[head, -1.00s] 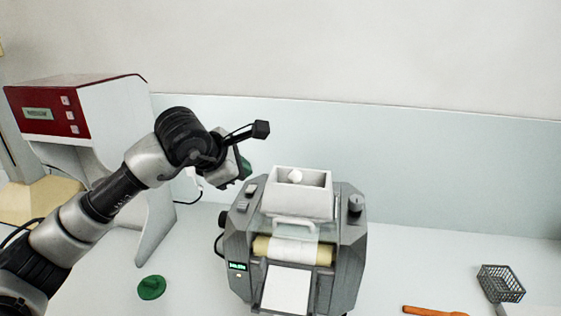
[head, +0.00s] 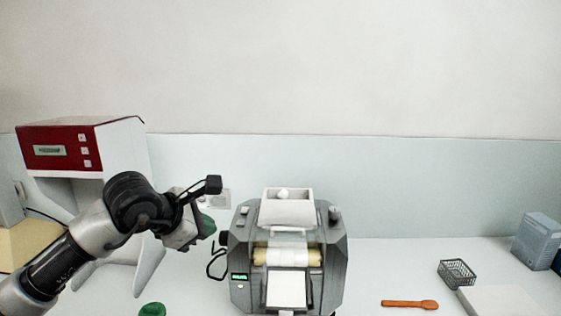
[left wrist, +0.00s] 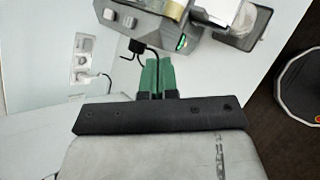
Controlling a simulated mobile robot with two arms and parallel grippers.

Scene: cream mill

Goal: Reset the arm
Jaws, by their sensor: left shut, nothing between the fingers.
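My left gripper (head: 207,224) comes in from the left in the head view, raised above the counter, just left of the grey mill (head: 288,252). Its green fingertips (left wrist: 156,76) show close together in the left wrist view, shut with nothing between them. The mill has a white hopper on top and a roller in front. It also shows at the top of the left wrist view (left wrist: 199,24), beyond the fingers and apart from them. My right gripper is in neither view.
A red and white machine (head: 72,150) stands behind my left arm. A green object (head: 152,309) lies at the front edge of the view. An orange spoon (head: 409,304), a dark wire basket (head: 457,273) and a blue box (head: 537,240) are at the right.

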